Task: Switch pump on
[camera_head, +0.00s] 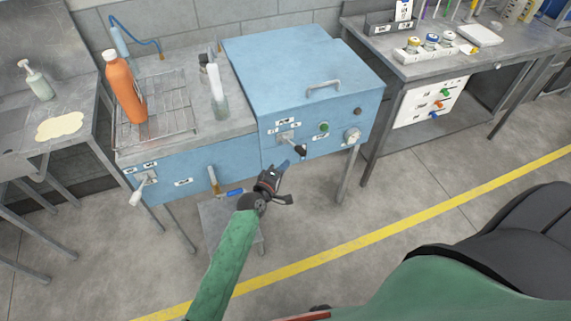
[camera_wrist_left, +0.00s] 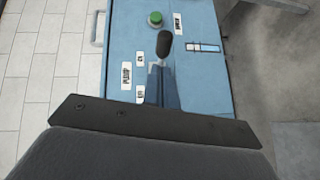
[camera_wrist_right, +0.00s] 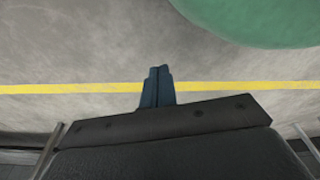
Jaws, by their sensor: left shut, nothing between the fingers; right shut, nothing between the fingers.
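The blue cabinet (camera_head: 290,80) carries a front panel with a lever switch whose black-knobbed handle (camera_head: 301,151) sticks out toward me. In the left wrist view the black knob (camera_wrist_left: 164,44) stands just beyond my fingertips, beside the pump label (camera_wrist_left: 125,76) and two small labels. My left gripper (camera_head: 286,163) is shut and empty, just below and left of the knob. Its blue fingers (camera_wrist_left: 162,84) partly cover the lever's base; I cannot tell whether they touch it. My right gripper (camera_wrist_right: 157,80) is shut and empty over bare floor.
A green button (camera_head: 324,127) and a pale round knob (camera_head: 352,135) sit right of the lever. Another lever with a white handle (camera_head: 136,196) is on the left cabinet front. An orange bottle (camera_head: 124,87) stands on a wire rack.

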